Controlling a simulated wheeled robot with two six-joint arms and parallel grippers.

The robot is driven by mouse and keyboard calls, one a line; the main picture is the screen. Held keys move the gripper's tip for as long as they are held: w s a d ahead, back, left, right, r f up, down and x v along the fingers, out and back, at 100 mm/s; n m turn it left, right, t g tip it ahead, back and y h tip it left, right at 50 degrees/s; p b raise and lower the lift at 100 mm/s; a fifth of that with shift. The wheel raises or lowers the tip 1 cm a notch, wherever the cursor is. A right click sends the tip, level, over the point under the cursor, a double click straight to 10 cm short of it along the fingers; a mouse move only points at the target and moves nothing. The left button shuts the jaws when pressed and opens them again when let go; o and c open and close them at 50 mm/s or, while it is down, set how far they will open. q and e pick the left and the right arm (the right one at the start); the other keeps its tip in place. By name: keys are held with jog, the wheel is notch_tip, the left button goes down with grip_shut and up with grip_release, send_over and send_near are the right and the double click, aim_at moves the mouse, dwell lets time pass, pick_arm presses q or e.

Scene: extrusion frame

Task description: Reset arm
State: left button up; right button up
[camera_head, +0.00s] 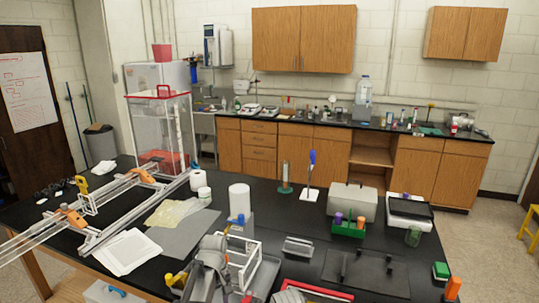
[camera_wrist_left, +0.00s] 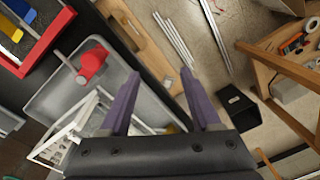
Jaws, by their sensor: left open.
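My left gripper (camera_wrist_left: 160,78) shows in the left wrist view with its two purple fingers spread apart, open and empty. It hangs over the front edge of the black table, and the floor shows beyond the edge. A grey tray (camera_wrist_left: 60,98) with a white rack (camera_wrist_left: 72,130) and a red object (camera_wrist_left: 92,63) lies to the left of the fingers. In the head view an extrusion frame (camera_head: 96,236) with orange brackets lies on the left of the table. My right gripper is not seen in either view.
The white rack also shows in the head view (camera_head: 245,262), near the table's front. A green tube rack (camera_head: 347,230), a grey box (camera_head: 352,200) and a dark mat (camera_head: 372,270) are to its right. A clear red-topped case (camera_head: 160,125) stands at the back left.

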pick_arm(q)
jog(key=s+d+f+m+b, duration=0.2)
jog(key=s+d+m, duration=0.3)
jog(key=s, duration=0.4)
jog(key=s+d+f+m+b, duration=0.2)
jog(key=s+d+m, duration=0.3)
jog(key=s, duration=0.4)
jog(key=shift+d+f+m+y, duration=0.3)
jog(key=shift+f+m, duration=0.1)
jog(key=shift+m, duration=0.5)
